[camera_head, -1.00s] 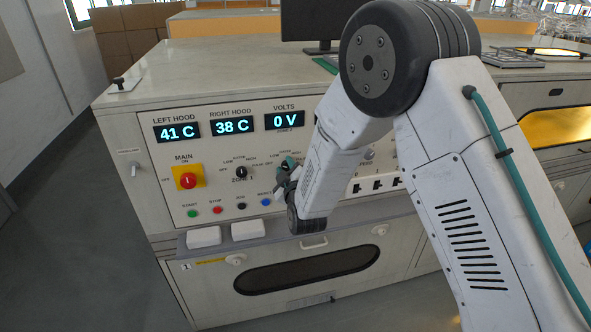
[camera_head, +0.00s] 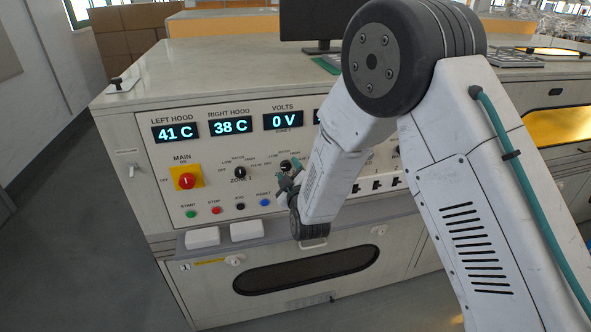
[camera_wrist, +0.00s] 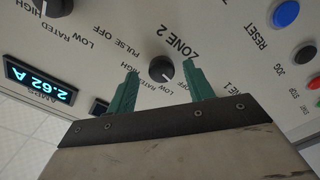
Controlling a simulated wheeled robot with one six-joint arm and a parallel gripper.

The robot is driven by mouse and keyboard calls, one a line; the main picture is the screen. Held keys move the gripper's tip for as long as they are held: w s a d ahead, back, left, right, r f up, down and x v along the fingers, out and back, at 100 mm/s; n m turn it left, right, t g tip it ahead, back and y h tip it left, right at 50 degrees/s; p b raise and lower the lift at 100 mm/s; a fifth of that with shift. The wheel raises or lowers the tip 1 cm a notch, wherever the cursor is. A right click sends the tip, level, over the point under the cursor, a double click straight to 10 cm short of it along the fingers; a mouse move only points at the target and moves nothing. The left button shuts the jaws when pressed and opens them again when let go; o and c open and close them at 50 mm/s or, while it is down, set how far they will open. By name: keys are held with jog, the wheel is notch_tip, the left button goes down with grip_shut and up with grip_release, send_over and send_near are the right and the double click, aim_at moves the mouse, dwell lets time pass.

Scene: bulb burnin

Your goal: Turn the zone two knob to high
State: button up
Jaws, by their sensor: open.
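The zone two knob (camera_wrist: 162,69) is a small round black knob with a pale pointer line, below the upside-down "ZONE 2" label in the wrist view. In the head view a black knob (camera_head: 285,165) shows just above my gripper. My gripper's green fingers (camera_wrist: 159,92) are open, one on each side of the knob in the wrist view. I cannot tell whether they touch it. In the head view my gripper (camera_head: 287,182) is in front of the panel, partly hidden by my arm.
The zone one knob (camera_head: 240,172) and red main switch (camera_head: 186,181) are to the left. The blue reset button (camera_head: 264,202) is close below my gripper; it also shows in the wrist view (camera_wrist: 286,14). A current display (camera_wrist: 40,80) reads 2.62 A. A ledge holds two white blocks (camera_head: 203,237).

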jog(key=v, duration=0.6)
jog(key=shift+s, duration=0.2)
jog(key=shift+r, duration=0.1)
